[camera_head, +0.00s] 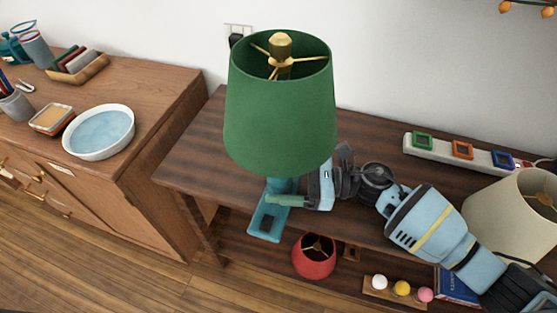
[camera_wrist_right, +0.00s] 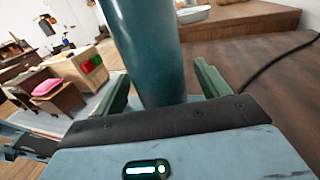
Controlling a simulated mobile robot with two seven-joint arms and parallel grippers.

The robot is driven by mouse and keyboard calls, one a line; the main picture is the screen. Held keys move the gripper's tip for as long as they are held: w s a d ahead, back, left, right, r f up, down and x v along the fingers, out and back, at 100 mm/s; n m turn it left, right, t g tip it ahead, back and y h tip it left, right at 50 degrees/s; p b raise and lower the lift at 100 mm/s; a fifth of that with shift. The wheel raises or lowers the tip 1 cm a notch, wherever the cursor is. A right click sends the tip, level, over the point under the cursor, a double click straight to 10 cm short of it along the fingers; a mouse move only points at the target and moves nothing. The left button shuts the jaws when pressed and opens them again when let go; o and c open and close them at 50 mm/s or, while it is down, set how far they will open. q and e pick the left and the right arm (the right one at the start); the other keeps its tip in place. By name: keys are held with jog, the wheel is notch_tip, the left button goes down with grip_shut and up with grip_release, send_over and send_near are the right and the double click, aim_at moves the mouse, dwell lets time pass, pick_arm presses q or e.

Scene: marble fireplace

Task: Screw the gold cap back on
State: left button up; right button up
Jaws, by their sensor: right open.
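A lamp with a green shade (camera_head: 278,115) stands upright near the front edge of the dark wooden table. A gold cap-like piece (camera_head: 281,45) sits at the centre of the gold spokes inside the shade's open top; I cannot tell whether it is seated tight. The lamp's teal column (camera_wrist_right: 150,50) is mostly hidden by the shade in the head view. My right gripper (camera_head: 284,199) is open, below the shade, with its green fingers on both sides of the column in the right wrist view. My left gripper is not in view.
A cream lampshade (camera_head: 515,213) and a white power strip (camera_head: 460,151) are at the table's right. A red shade (camera_head: 314,258) is on the lower shelf. A cabinet (camera_head: 150,130) with a white bowl (camera_head: 99,149) stands left. The table's left end is clear.

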jog(key=shift+a, duration=0.35)
jog(key=shift+c, duration=0.2)
grip_shut()
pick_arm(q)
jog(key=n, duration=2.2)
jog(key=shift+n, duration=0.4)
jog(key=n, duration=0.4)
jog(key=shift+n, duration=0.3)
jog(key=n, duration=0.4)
